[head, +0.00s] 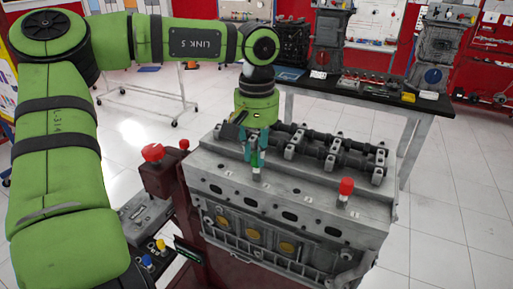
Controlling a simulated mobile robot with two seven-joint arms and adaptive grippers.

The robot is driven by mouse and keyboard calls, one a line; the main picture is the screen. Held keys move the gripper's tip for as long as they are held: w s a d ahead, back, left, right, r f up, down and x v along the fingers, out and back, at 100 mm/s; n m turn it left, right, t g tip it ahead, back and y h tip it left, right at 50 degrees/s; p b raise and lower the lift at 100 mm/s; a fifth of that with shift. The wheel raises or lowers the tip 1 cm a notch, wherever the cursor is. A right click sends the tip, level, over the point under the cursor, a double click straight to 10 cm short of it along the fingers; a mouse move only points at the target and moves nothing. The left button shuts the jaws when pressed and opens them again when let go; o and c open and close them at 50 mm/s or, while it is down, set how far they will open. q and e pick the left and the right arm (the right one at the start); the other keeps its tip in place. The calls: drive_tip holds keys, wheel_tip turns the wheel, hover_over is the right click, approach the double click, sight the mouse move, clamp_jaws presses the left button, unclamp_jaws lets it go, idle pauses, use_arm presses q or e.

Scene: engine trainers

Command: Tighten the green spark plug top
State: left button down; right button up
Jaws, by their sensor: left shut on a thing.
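The engine block (310,195) stands in the middle of the head view, with a row of holes along its flat grey top. My left gripper (254,160) comes down from above onto the left part of this top. My right gripper is not in view.
A red-topped part (346,187) stands on the block's right. A red knob (152,153) is on the dark red stand at left. Blue (147,261) and yellow (160,245) tops sit lower left. A dark workbench (385,90) with tools stands behind; the floor at right is clear.

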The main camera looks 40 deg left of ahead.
use_arm(q)
drive_tip(key=m+p, duration=0.1)
drive_tip(key=m, duration=0.8)
drive_tip(key=shift+r+m+p, duration=0.1)
drive_tip(key=shift+m+p, duration=0.25)
drive_tip(key=shift+m, duration=0.05)
drive_tip(key=shift+m+p, duration=0.9)
drive_tip(key=shift+m, duration=0.1)
drive_tip(key=shift+m+p, duration=0.7)
drive_tip(key=c, duration=1.1)
unclamp_jaws()
drive_tip(key=shift+o, duration=0.2)
